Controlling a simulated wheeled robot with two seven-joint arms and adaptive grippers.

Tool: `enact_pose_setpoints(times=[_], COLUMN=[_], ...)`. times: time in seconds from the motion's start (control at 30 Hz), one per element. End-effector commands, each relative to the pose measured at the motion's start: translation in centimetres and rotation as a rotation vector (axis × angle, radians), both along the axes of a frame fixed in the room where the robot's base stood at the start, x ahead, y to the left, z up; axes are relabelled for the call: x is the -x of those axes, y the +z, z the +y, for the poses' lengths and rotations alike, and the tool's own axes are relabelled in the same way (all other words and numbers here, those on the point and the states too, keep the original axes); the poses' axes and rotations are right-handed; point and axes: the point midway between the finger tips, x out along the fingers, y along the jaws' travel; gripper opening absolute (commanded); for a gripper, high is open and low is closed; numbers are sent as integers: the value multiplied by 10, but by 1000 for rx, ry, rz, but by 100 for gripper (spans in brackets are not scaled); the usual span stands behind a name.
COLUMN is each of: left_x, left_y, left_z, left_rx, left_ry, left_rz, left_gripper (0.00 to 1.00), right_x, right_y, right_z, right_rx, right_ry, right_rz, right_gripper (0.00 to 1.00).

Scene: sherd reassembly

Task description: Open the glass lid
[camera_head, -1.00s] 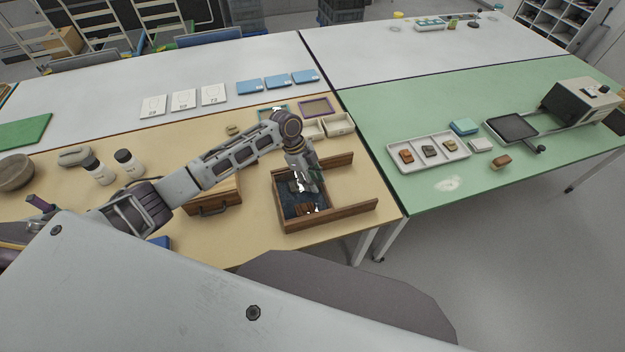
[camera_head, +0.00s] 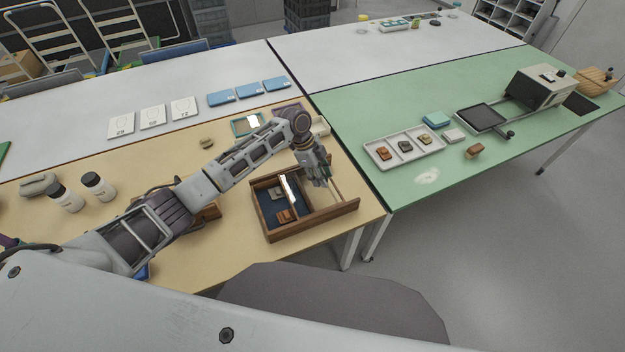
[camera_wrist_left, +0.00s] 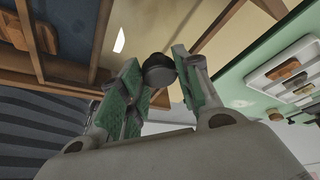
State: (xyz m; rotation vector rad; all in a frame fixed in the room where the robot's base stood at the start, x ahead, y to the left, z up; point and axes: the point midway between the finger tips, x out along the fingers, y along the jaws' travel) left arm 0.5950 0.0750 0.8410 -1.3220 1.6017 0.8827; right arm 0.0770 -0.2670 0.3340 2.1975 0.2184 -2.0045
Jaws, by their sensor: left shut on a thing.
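The wooden box (camera_head: 315,221) stands near the front edge of the tan table, with a blue-lined compartment at its left and wooden rails running right. The clear glass lid (camera_head: 292,189) is hard to make out; a bright reflection marks it. It appears slid right, leaving much of the compartment uncovered. Sherds, one orange-brown (camera_head: 286,215) and one greyish (camera_head: 277,193), lie in the compartment. My left gripper (camera_head: 319,181) is over the right part of the box. In the left wrist view its green pads are shut on a dark round knob (camera_wrist_left: 158,70). My right gripper is out of view.
A white tray with sherds (camera_head: 378,151) and a scale-like device (camera_head: 480,118) stand on the green table to the right. Small trays (camera_head: 247,124) lie behind the box. White bottles (camera_head: 98,186) stand at the left.

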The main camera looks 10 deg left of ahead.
Motion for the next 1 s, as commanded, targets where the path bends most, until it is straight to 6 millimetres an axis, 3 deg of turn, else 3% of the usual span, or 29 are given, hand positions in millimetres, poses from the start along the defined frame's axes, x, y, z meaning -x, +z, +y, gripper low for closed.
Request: enact_pose_setpoints(times=[0.3, 0.57, 0.6, 0.7, 1.0], left_x=[-11, -10, -10, -10, -10], left_y=[0, 0, 0, 0, 0], left_z=[-16, -15, -15, -15, -15], left_rx=[-1, -1, -2, -1, -1], left_ry=[-1, -1, -1, -1, -1], left_rz=[-1, -1, -1, -1, -1], left_gripper=[0, 0, 38, 51, 54], right_x=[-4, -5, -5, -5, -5], right_y=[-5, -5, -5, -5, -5], right_z=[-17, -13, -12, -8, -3], right_rx=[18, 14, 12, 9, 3], right_ry=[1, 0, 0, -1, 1], right_rz=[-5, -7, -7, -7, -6], right_gripper=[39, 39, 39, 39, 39])
